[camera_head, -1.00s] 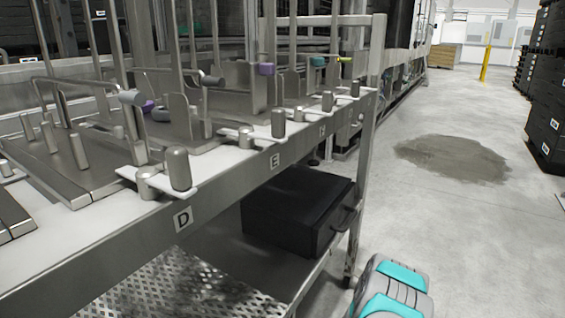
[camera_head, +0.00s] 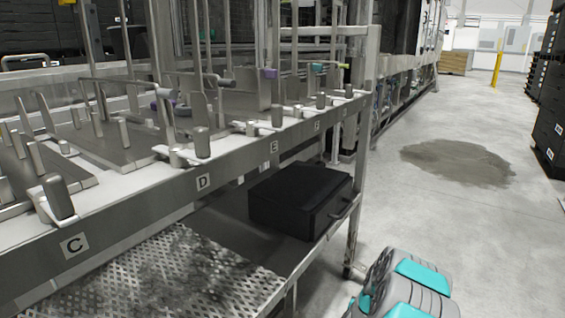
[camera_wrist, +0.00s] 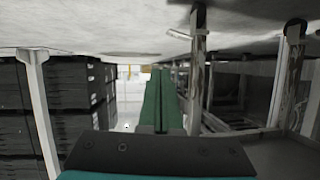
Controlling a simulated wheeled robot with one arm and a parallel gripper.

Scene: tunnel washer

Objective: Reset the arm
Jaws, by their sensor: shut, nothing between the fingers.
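My arm, grey and teal, shows at the lower right of the head view, low beside the steel bench (camera_head: 130,218). My gripper is outside the head view. In the wrist view my gripper (camera_wrist: 166,72) shows as two long green fingers side by side, closed together with nothing held. The wrist picture appears upside down, with the pale floor at the top. The fingers point away toward a bright background, apart from any object.
The bench carries labelled stations C (camera_head: 74,245), D (camera_head: 203,182) and E (camera_head: 274,146) with metal handles. A black box (camera_head: 298,200) sits on its lower shelf. A dark floor patch (camera_head: 458,162) lies to the right. Black crates (camera_head: 550,125) stack at the right edge. The floor between is open.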

